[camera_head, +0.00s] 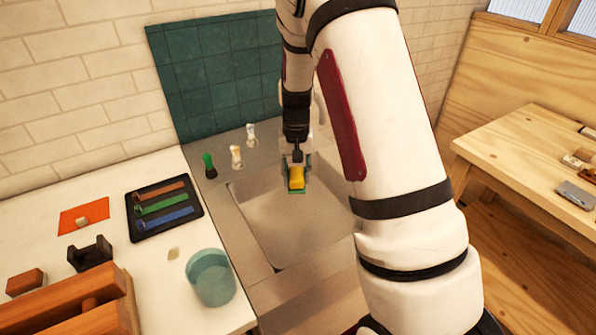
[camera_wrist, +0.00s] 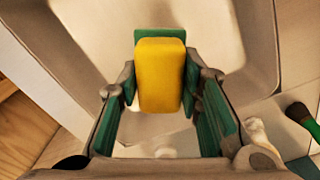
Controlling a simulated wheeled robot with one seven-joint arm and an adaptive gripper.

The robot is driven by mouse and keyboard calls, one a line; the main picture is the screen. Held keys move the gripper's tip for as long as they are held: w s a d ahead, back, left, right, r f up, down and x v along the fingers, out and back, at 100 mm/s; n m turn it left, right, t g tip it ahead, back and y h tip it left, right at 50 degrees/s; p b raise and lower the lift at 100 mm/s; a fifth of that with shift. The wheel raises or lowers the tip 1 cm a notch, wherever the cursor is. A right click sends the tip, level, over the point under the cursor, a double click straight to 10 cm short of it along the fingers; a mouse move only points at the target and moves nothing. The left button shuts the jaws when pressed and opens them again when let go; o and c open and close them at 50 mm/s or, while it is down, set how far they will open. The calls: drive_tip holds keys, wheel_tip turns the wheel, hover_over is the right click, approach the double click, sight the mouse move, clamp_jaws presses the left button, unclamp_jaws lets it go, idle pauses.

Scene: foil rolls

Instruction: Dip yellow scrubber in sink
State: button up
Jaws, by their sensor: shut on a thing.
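The yellow scrubber (camera_head: 296,178) is held in my gripper (camera_head: 297,172) over the far part of the sink (camera_head: 285,230) in the head view. In the wrist view the yellow scrubber (camera_wrist: 160,75) sits between the green-padded fingers of my gripper (camera_wrist: 162,92), with a green part at its far end. The pale basin of the sink (camera_wrist: 215,25) lies behind it. I cannot tell how far the scrubber is above the basin floor or whether it touches it.
A teal cup (camera_head: 210,277) and a black tray (camera_head: 164,208) with coloured strips are on the left counter. A wooden table (camera_head: 530,150) is at right.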

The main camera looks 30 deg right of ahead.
drive_tip(key=shift+s+d, duration=0.1)
drive_tip(key=shift+d, duration=0.35)
drive_tip(key=shift+f, duration=0.15)
wheel_tip(320, 180, down, 11)
drive_tip(key=b, duration=0.4)
drive_tip(key=shift+f, duration=0.1)
idle(0.7)
drive_tip(key=shift+r+p, duration=1.7)
drive_tip(key=shift+r, duration=3.1)
drive_tip(key=shift+r+p, duration=0.6)
drive_tip(key=shift+r, duration=1.45)
